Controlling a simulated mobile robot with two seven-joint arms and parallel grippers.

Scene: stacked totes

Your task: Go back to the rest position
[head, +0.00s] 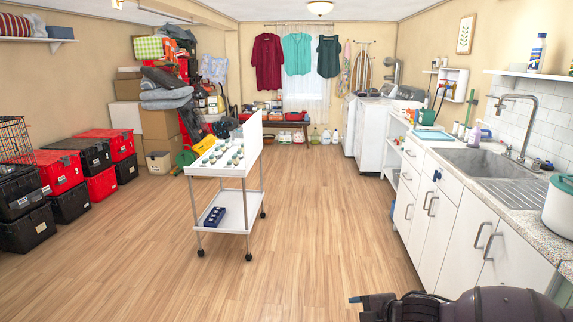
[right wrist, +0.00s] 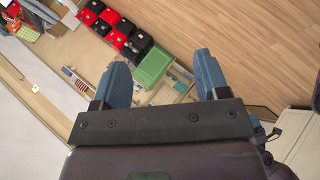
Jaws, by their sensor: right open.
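My right arm comes in at the lower right of the head view, with its gripper (head: 372,302) low in front of the white sink cabinets. In the right wrist view the two blue fingers of this gripper (right wrist: 162,64) stand wide apart with nothing held between them. Stacked red and black totes (head: 68,170) stand on the floor at the left of the head view, far from the gripper. They also show small and distant in the right wrist view (right wrist: 118,28). My left gripper is in neither view.
A white cart (head: 228,172) with small items stands mid-floor. The sink counter (head: 470,190) with white cabinets (head: 430,222) runs along the right, close to my right arm. A green tote or crate (right wrist: 153,64) shows beyond the fingers. The wood floor (head: 310,235) between cart and cabinets is clear.

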